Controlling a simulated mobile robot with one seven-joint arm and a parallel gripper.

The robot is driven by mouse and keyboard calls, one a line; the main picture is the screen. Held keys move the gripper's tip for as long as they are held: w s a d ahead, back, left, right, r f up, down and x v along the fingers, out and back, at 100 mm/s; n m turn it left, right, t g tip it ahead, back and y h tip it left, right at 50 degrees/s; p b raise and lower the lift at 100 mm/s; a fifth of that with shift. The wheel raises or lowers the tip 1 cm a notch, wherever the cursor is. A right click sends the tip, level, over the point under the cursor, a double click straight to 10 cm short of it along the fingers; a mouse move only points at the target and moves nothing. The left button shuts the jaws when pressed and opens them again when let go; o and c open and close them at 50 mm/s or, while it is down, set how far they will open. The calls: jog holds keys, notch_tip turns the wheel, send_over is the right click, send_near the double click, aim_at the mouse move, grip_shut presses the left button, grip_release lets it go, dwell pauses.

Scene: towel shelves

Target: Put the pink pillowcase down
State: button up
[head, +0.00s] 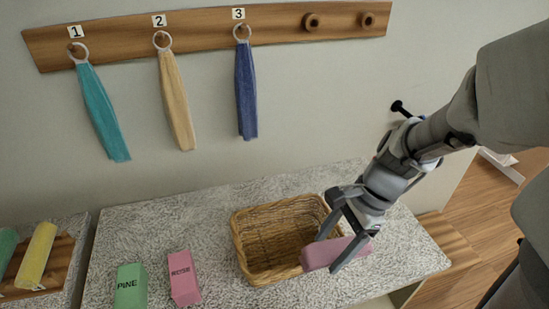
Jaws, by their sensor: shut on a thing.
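The pink pillowcase (323,254) is a folded pink block at the right side of the wicker basket. My gripper (338,249) is shut on it, with its fingers pointing down and to the left. The pillowcase overlaps the basket's right rim in the picture. I cannot tell whether it touches the rim or the counter. A second pink block (184,278) with a dark printed label stands on the counter left of the basket, apart from my gripper.
The wicker basket (243,248) looks empty. A green block (131,287) labelled PINE stands at the front left. A yellow roll (36,256) lies on a wooden board at far left. Teal, cream and blue towels hang above. The speckled counter (408,258) is clear at right.

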jog(key=shift+w+a+f, duration=0.1)
jog(key=shift+w+a, duration=0.2)
jog(key=shift+w, duration=0.05)
jog(key=b, duration=0.2)
send_over(278, 250)
jog(key=d, duration=0.2)
jog(key=f, duration=0.7)
jog(key=shift+w+a, duration=0.2)
jog(key=shift+w, duration=0.1)
jog(key=shift+f, duration=1.9)
jog(key=shift+f+b, duration=0.15)
jog(key=shift+b, duration=0.2)
jog(key=o, duration=1.4)
